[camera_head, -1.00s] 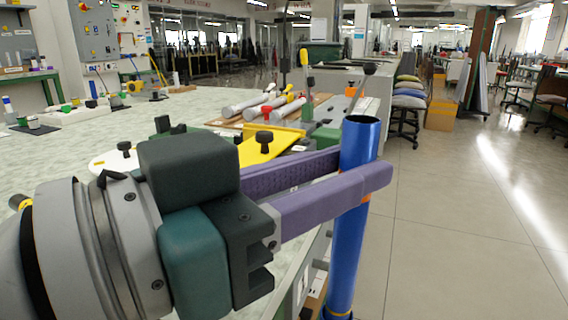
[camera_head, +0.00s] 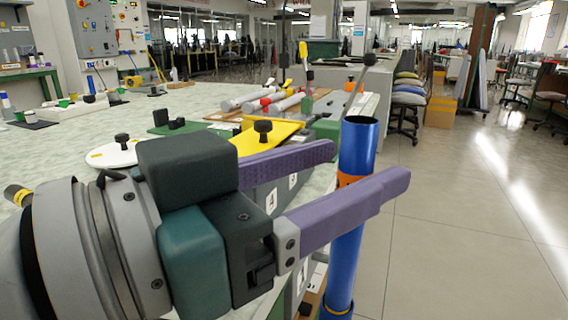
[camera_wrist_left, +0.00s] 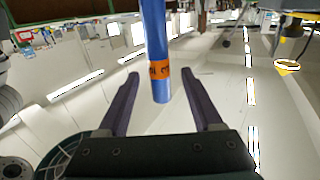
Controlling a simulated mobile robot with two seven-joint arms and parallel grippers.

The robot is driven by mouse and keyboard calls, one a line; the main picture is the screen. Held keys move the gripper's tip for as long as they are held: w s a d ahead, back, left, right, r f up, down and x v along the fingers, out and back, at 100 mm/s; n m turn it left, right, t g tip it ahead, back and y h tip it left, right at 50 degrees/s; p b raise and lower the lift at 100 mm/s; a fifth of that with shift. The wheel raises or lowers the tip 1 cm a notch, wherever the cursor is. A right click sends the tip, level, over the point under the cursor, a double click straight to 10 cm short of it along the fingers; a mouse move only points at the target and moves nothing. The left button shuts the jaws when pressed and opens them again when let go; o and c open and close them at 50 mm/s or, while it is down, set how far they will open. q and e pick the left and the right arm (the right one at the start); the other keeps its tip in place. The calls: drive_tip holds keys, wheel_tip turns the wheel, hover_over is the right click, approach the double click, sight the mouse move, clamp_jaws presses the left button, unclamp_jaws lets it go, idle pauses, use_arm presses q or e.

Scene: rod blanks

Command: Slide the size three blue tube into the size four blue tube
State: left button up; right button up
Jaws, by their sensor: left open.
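A blue tube (camera_head: 357,147) stands nearly upright at the table's right edge, its open end up and an orange band below it. My left gripper (camera_head: 372,162) is open. Its two purple fingers are spread on either side of the tube, with a gap to it. The left wrist view also shows the blue tube (camera_wrist_left: 154,35), its orange band and one end between the open fingers (camera_wrist_left: 160,78); the band's marking is too blurred to read. My right gripper is not in view.
A yellow plate (camera_head: 262,140) with a black knob and a white disc (camera_head: 113,153) lie on the table (camera_head: 50,160). Several white and red cylinders (camera_head: 262,101) lie behind. Open floor (camera_head: 460,220) is right of the tube.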

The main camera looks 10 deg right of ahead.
use_arm(q)
drive_tip(key=shift+r, duration=0.1)
idle(0.3)
wheel_tip(320, 180, up, 20)
drive_tip(key=p, duration=0.7)
drive_tip(key=shift+p, duration=0.4)
drive_tip(key=a+f+n+t+y+p, duration=0.15)
drive_tip(key=a+n+y+p, duration=0.6)
drive_tip(key=p, duration=0.75)
drive_tip(key=s+a+f+n+g+y+p, duration=0.2)
drive_tip(key=s+a+g+y+p, duration=0.15)
drive_tip(key=s+a+p, duration=0.4)
drive_tip(key=s+a+f+n+g+y+p, duration=0.15)
drive_tip(key=s+a+y+p, duration=0.3)
drive_tip(key=s+a, duration=0.6)
wheel_tip(320, 180, up, 36)
drive_tip(key=w+a+p, duration=0.1)
drive_tip(key=w+p, duration=0.1)
drive_tip(key=p, duration=3.3)
drive_tip(key=shift+w+r+g+p, duration=0.15)
drive_tip(key=shift+w+g+p, duration=0.1)
drive_tip(key=shift+g+p, duration=0.1)
